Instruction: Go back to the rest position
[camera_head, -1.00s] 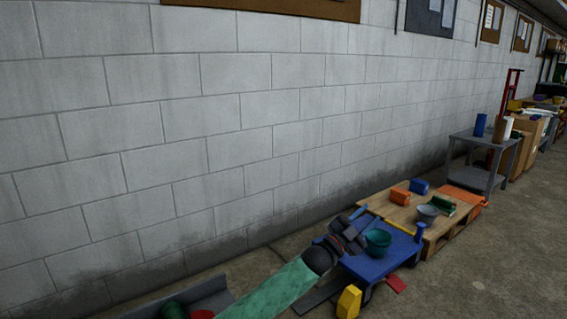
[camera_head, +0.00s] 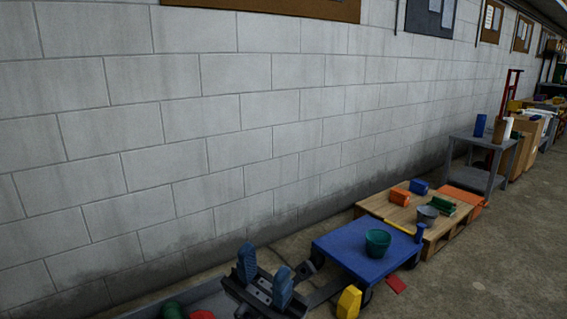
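My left gripper (camera_head: 265,272) is at the bottom of the head view, left of centre. Its two blue fingers point up and stand apart, with nothing between them. It is to the left of a low blue cart (camera_head: 345,246) and clear of the green bowl (camera_head: 378,243) on it. The rest of my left arm is mostly out of the picture. My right gripper is not in view.
A wooden pallet (camera_head: 405,212) behind the cart holds a grey bucket (camera_head: 427,215) and coloured blocks. A yellow object (camera_head: 349,302) stands beside the cart. A grey tray (camera_head: 205,303) is at bottom left. A block wall (camera_head: 200,130) runs behind; floor is bare at right.

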